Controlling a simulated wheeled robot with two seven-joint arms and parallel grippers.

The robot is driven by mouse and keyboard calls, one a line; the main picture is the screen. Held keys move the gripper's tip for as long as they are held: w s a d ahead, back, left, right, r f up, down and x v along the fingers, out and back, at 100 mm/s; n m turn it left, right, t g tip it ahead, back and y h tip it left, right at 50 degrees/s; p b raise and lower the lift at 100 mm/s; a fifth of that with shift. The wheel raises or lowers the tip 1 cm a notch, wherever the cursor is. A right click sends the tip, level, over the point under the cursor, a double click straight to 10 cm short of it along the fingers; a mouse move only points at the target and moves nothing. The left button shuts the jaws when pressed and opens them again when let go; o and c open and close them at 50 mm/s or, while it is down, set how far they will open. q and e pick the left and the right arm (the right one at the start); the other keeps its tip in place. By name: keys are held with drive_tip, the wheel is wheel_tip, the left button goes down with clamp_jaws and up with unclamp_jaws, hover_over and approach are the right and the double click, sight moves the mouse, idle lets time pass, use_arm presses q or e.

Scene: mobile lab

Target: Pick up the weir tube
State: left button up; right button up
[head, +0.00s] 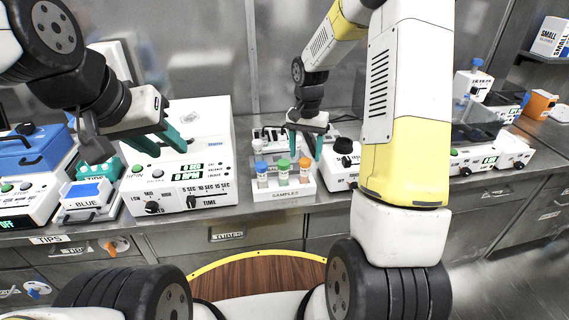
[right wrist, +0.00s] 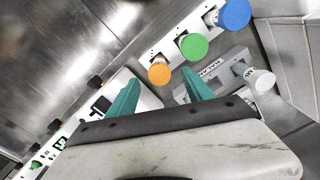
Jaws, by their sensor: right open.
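Three capped tubes stand in the small white sample rack (head: 285,192) on the counter: a blue-capped tube (head: 262,174), a green-capped tube (head: 283,172) and an orange-capped tube (head: 304,170). I cannot read a name on any of them. My right gripper (head: 306,146) is open, pointing down just above and behind the rack, near the green and orange caps. In the right wrist view its fingers (right wrist: 160,76) are apart and empty, with the orange cap (right wrist: 159,74) just beyond them. My left gripper (head: 178,146) hangs over the white timer device; its opening is unclear.
A white device with dials (head: 190,180) stands left of the rack, and a white device with a black knob (head: 343,165) stands close on its right. A blue box (head: 38,148) is at the far left. The wall is behind; the counter edge runs in front.

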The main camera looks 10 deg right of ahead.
sight(305, 168)
wheel_tip(305, 168, down, 7)
drive_tip(key=shift+f, duration=0.1)
clamp_jaws()
idle(0.4)
